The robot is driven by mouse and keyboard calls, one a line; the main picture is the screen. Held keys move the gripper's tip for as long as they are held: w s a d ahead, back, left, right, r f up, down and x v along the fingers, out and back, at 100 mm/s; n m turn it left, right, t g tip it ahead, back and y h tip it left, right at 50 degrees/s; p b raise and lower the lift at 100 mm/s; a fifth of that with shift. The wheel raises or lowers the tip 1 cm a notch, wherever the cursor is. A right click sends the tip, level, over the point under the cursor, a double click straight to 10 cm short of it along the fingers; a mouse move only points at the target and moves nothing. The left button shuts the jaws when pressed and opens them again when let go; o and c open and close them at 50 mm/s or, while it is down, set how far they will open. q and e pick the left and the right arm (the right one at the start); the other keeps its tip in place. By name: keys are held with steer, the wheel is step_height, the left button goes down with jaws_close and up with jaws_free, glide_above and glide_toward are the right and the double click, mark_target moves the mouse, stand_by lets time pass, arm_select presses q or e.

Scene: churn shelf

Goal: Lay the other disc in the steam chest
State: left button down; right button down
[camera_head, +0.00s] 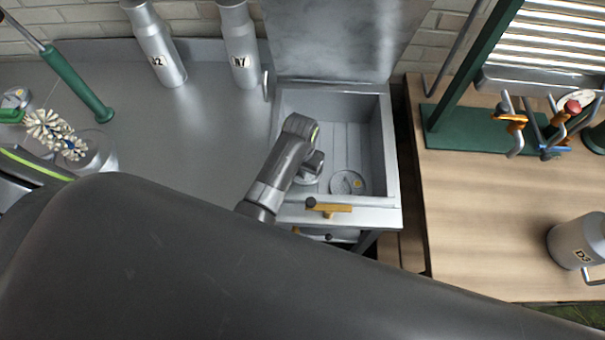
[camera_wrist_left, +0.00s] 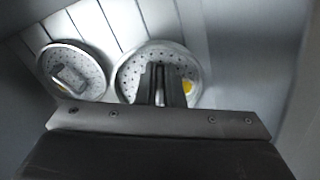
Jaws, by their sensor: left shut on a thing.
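The steam chest (camera_head: 391,150) is an open grey metal box with its lid (camera_head: 332,40) raised at the back. One round perforated metal disc (camera_head: 348,182) lies flat on the chest floor at the front right; it shows at left in the left wrist view (camera_wrist_left: 88,62). The other disc (camera_head: 308,181) is beside it, mostly hidden under my left gripper (camera_head: 312,170). In the left wrist view my fingers (camera_wrist_left: 161,72) are shut on the middle of this disc (camera_wrist_left: 130,72), which has a yellow mark. It is at or just above the floor; I cannot tell which. My right gripper is not in view.
The chest walls stand close around my left gripper. Two metal churns, marked K2 (camera_head: 158,50) and N7 (camera_head: 240,50), stand behind left. A brush with a green handle (camera_head: 80,88) is at far left. A wooden counter (camera_head: 480,210) with a D3 can (camera_head: 578,242) is right.

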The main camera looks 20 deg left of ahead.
arm_select(q)
step_height(320, 180, down, 4)
steer(key=shift+f, duration=0.1)
stand_by(0.4)
steer(key=shift+f, duration=0.1)
steer(key=c, duration=1.6)
jaws_free()
steer(key=shift+o, duration=0.2)
step_height(320, 180, up, 12)
steer(key=shift+r, duration=0.2)
